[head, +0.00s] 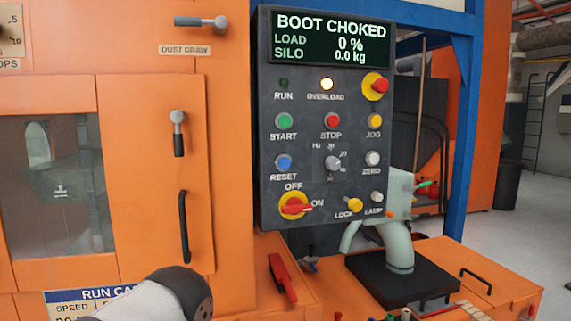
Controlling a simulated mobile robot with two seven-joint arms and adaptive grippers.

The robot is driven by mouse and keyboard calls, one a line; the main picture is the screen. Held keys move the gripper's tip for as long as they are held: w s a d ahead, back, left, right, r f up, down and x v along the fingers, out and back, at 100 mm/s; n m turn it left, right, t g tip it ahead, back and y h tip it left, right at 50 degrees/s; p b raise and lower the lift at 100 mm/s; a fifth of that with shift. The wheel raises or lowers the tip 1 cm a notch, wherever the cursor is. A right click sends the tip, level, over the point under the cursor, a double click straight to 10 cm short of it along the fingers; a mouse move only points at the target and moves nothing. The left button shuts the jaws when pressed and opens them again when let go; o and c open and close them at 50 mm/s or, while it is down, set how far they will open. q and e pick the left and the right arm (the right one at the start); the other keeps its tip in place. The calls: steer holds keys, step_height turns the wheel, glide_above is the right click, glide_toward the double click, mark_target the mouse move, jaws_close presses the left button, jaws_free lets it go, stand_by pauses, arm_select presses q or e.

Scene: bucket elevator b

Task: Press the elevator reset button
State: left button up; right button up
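The blue reset button (283,163) is on the left side of the dark control panel (264,110), with the label RESET below it. It is unobstructed. A white and dark rounded part at the bottom left appears to be a link of my arm, below and left of the panel. Neither gripper shows. The panel display (333,38) reads BOOT CHOKED, load 0 % and silo 0.0 kg. The overload lamp (326,84) is lit.
The green start button (284,121) is above reset, and the red and yellow OFF/ON rotary switch (294,206) below. A red lever (282,277) rises below the panel. A black door handle (184,227) sticks out to the left. A pale curved fixture (400,245) stands at right.

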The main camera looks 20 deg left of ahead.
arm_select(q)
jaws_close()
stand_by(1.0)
